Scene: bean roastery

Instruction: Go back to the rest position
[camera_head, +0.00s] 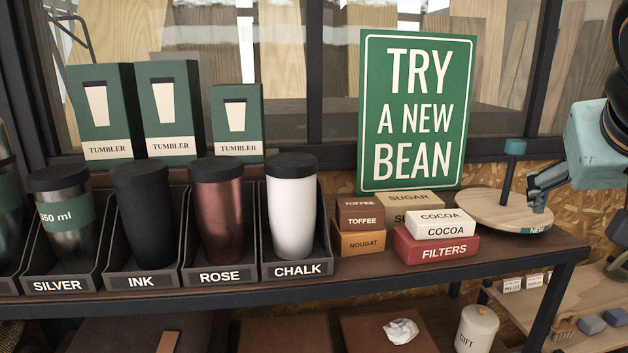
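My gripper (538,200) is at the right, pointing down over the right part of a round wooden stand (484,212). The stand has a dark upright post (507,175) with a teal top, and a label on its front edge that reads "NEW". The fingers appear to the right of the post, with a gap between them and it in the picture. I see the fingers nearly edge-on, so their opening is hidden. I see nothing held. I cannot tell whether the fingertips touch the stand.
Tumblers stand in labelled bins, including a white one (292,215). A green sign (417,110) stands behind small stacked boxes, including a red filters box (435,247). Tumbler boxes (237,122) line the window. A lower shelf holds a gift canister (476,330) and crumpled paper (401,331).

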